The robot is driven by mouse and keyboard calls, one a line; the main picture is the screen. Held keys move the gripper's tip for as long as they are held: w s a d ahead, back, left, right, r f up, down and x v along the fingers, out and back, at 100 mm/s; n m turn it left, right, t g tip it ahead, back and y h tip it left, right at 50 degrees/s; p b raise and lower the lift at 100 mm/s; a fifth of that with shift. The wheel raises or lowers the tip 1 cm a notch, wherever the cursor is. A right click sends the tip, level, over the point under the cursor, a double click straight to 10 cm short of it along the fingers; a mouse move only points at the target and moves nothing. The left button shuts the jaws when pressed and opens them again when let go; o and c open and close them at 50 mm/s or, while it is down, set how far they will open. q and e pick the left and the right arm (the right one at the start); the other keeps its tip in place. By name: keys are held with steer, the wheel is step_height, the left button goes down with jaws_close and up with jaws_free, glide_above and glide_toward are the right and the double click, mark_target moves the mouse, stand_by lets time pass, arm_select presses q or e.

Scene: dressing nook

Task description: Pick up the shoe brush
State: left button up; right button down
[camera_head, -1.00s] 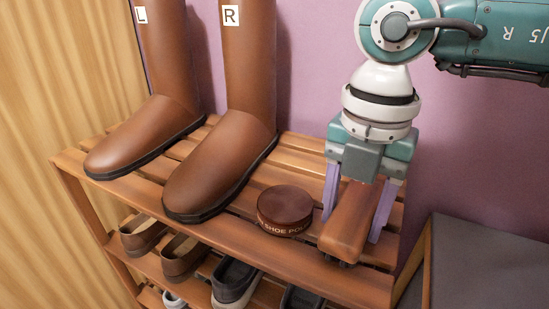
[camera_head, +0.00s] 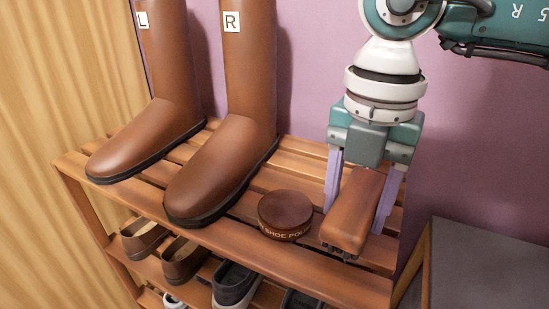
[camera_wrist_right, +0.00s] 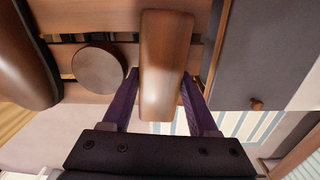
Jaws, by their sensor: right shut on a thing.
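The shoe brush (camera_head: 354,205) has a brown wooden body with dark bristles just showing under its near end. My right gripper (camera_head: 353,217) is shut on it, one lilac finger on each side. The brush is at the right end of the rack's top shelf, seemingly just above the slats; the gap is hard to judge. In the right wrist view the brush (camera_wrist_right: 165,60) lies lengthwise between the two fingers. My left gripper is not in view.
A round shoe polish tin (camera_head: 286,213) sits close left of the brush. Two tall brown boots, marked L (camera_head: 150,130) and R (camera_head: 225,165), stand farther left on the slatted rack (camera_head: 310,262). Shoes fill the lower shelves. A grey-topped cabinet (camera_head: 485,265) stands right. The purple wall is behind.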

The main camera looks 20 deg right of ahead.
mark_target(357, 200)
arm_select(q)
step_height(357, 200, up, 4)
steer(key=p, duration=0.3)
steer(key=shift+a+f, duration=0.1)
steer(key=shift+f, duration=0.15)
arm_select(e)
step_height(357, 200, up, 18)
steer(key=shift+f, duration=0.2)
